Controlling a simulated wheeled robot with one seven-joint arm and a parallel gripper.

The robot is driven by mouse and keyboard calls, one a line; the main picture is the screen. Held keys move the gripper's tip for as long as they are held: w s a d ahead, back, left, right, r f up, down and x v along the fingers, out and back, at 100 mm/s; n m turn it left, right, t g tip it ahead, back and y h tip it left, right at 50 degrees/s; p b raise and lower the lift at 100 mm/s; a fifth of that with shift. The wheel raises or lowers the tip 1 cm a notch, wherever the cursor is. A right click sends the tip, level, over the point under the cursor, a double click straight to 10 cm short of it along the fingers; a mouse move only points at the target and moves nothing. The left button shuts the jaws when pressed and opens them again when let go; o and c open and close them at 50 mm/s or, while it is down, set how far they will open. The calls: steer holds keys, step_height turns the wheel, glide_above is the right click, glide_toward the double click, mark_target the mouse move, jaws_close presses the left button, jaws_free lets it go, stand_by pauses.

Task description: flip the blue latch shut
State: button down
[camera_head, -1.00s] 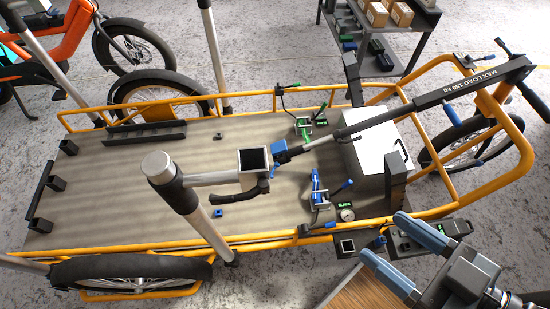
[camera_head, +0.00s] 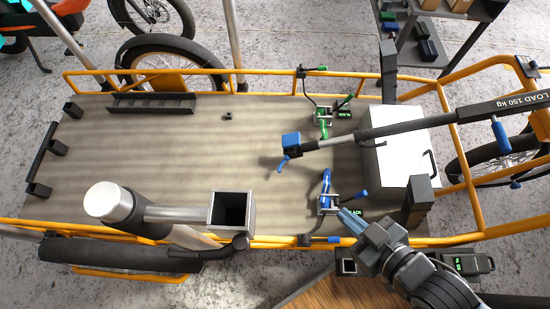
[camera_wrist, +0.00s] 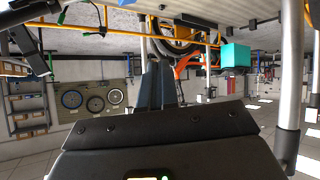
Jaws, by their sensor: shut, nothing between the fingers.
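The blue latch (camera_head: 326,190) is a toggle clamp on the cargo bike's deck, near its front right edge. A blue arm stands toward the back of the deck and a blue-gripped handle (camera_head: 357,195) sticks out to the right. My gripper (camera_head: 344,212) comes in from the lower right, fingers together and empty. Its tips are just in front of the latch base and handle; whether they touch is unclear. In the wrist view the two dark fingers (camera_wrist: 159,85) are side by side and the latch cannot be made out.
A similar green latch (camera_head: 323,118) sits farther back. A dark bar with a blue end (camera_head: 291,143) crosses above the deck. A white box (camera_head: 385,140) stands to the right. The yellow side rail (camera_head: 275,242) runs below my arm.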

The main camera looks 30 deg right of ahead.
steer(key=w+f+n+g+b, duration=0.1)
steer(key=w+f+g+b, duration=0.2)
steer(key=w+f, duration=0.8)
steer(key=w+f+n+g+b, duration=0.2)
steer(key=w+f+g+b, duration=0.35)
steer(key=f, duration=1.05)
steer(key=w+a+f+g+h+b, duration=0.1)
steer(key=w+f+b, duration=0.15)
steer(key=w, duration=0.85)
steer(key=w+a+r+n+g+b, duration=0.1)
steer(key=w+r+n+g+b, duration=0.1)
steer(key=w, duration=0.7)
steer(key=shift+a+r+g+h+b, duration=0.15)
steer(key=shift+r+g+h+b, duration=0.3)
steer(key=shift+r+g, duration=0.85)
steer(key=shift+r+t, duration=0.25)
